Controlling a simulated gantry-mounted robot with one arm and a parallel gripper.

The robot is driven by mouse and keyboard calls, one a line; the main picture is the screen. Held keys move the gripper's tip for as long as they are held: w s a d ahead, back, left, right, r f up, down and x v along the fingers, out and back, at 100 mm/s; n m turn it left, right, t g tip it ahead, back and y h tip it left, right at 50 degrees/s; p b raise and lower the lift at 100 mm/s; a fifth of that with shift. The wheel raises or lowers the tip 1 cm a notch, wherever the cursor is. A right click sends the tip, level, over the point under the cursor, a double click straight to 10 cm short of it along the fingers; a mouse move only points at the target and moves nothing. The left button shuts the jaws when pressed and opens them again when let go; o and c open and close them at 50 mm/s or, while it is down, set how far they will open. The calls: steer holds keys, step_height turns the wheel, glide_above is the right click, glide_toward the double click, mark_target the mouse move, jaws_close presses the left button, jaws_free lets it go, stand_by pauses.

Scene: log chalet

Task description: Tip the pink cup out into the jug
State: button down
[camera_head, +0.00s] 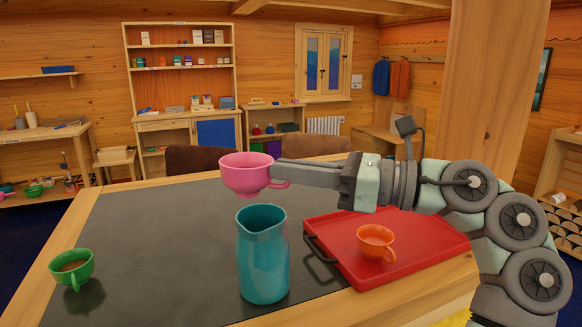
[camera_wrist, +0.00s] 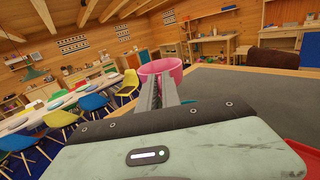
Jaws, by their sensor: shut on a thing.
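The pink cup (camera_head: 246,174) is held in the air, close to upright, in the head view. Its contents are hidden. My gripper (camera_head: 282,174) comes from the right and is shut on the cup at its handle side. The teal jug (camera_head: 263,262) stands upright on the dark table top, its open mouth below the cup and slightly to the right. The cup is apart from the jug. In the wrist view the pink cup (camera_wrist: 161,70) shows beyond the fingers (camera_wrist: 160,92).
A red tray (camera_head: 420,250) with an orange cup (camera_head: 375,241) lies right of the jug. A green cup (camera_head: 72,268) with brown contents stands at the table's left edge. The dark table top (camera_head: 160,240) between green cup and jug is clear.

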steer(key=shift+f+m, duration=0.4)
steer(key=shift+f, duration=0.05)
steer(key=m, duration=0.3)
steer(key=shift+r, duration=0.15)
steer(key=m+p, duration=0.1)
steer(key=m, duration=0.2)
steer(key=w+m+p, duration=0.1)
steer(key=m+p, duration=0.1)
steer(key=m+t+p, duration=0.1)
steer(key=m, duration=0.2)
steer(key=shift+w+d+f+m, duration=0.2)
steer(key=shift+d+f+m, duration=0.1)
steer(key=shift+w+d+f+m+t+p, duration=0.1)
steer(key=shift+f+m+t+p, duration=0.1)
steer(key=shift+m+p, duration=0.55)
steer(key=shift+w+f+m+t+p, duration=0.15)
steer(key=shift+m+p, duration=0.2)
steer(key=shift+p, duration=0.65)
steer(key=shift+f+b, duration=0.1)
steer(key=shift+b, duration=0.25)
